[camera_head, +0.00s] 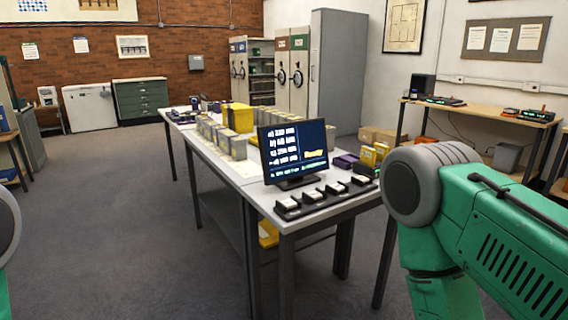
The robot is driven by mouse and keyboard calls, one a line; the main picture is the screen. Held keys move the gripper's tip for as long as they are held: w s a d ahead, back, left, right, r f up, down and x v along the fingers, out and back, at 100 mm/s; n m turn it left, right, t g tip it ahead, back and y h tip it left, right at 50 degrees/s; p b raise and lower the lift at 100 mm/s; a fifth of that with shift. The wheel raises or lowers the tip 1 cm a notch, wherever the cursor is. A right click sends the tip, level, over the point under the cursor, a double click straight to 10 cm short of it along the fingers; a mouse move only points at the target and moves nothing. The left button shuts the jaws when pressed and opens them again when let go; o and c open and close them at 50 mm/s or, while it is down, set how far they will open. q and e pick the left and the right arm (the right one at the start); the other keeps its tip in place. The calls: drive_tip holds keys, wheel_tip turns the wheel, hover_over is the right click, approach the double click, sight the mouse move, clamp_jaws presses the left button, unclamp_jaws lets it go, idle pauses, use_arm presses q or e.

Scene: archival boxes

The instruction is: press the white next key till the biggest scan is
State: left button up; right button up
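A monitor (293,150) stands near the front end of the long table. Its dark blue screen shows several rows of white text, too small to read surely, a small yellow shape at the lower right and a green line at the bottom. In front of it lies a black key strip (325,201) with several raised, pale-topped keys. Their labels are too small to read, so I cannot tell which one is the next key. Neither gripper is in view. My green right arm fills the lower right, and a bit of my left arm shows at the left edge.
The long table (250,190) carries rows of pale boxes (231,143) and a yellow box (239,117) behind the monitor. A purple box (346,161) lies right of it. A side desk (483,108) stands at the right wall. Open floor (125,220) lies left of the table.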

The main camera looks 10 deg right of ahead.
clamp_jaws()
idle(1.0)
